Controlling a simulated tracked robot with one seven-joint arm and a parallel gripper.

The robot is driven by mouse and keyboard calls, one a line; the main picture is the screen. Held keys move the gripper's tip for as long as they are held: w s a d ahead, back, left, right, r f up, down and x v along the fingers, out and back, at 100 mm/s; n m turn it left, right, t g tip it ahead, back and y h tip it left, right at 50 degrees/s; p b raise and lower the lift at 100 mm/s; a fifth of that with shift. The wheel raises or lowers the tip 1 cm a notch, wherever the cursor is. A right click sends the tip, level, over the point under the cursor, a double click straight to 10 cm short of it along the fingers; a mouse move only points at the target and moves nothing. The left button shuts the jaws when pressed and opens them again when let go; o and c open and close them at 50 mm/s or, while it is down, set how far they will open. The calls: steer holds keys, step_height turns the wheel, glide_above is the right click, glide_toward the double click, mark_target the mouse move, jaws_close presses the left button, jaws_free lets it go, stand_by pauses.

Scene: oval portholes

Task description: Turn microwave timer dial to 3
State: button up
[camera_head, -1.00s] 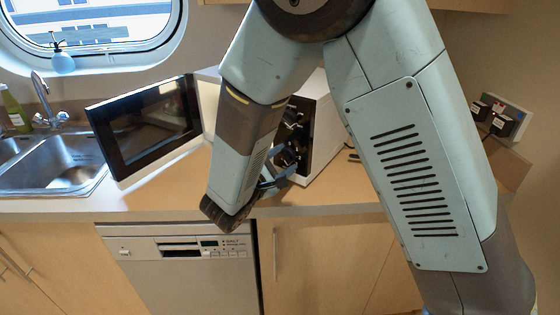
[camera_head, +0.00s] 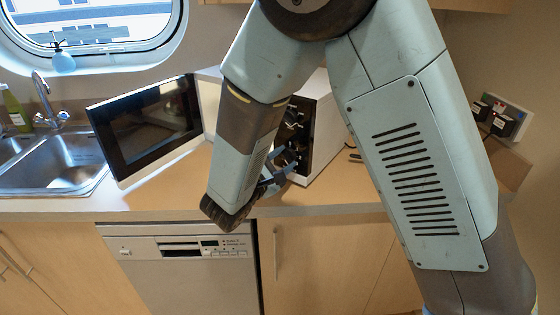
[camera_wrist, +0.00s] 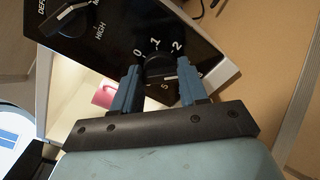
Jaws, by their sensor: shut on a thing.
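The microwave stands on the counter with its door (camera_head: 148,125) swung wide open to the left. Its black control panel (camera_wrist: 125,30) fills the top of the wrist view and is partly hidden by my arm in the head view. The timer dial (camera_wrist: 158,69) is a black knob with a white pointer line, ringed by the marks 0, 1, 2 and 5. My gripper (camera_wrist: 160,88) is shut on the timer dial, one blue finger on each side. A second dial (camera_wrist: 68,18) sits higher on the panel, near the word HIGH.
A pink mug (camera_wrist: 104,95) shows past the panel edge in the wrist view. A sink with a tap (camera_head: 50,165) lies left of the open door. A dishwasher (camera_head: 185,262) is below the counter. Sockets (camera_head: 495,118) with plugs are on the right wall.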

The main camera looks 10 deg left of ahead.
steer(key=o, duration=1.1)
steer(key=shift+f, duration=0.1)
steer(key=shift+s, duration=0.15)
steer(key=v, duration=1.3)
steer(key=shift+s+a, duration=0.2)
steer(key=shift+s, duration=0.1)
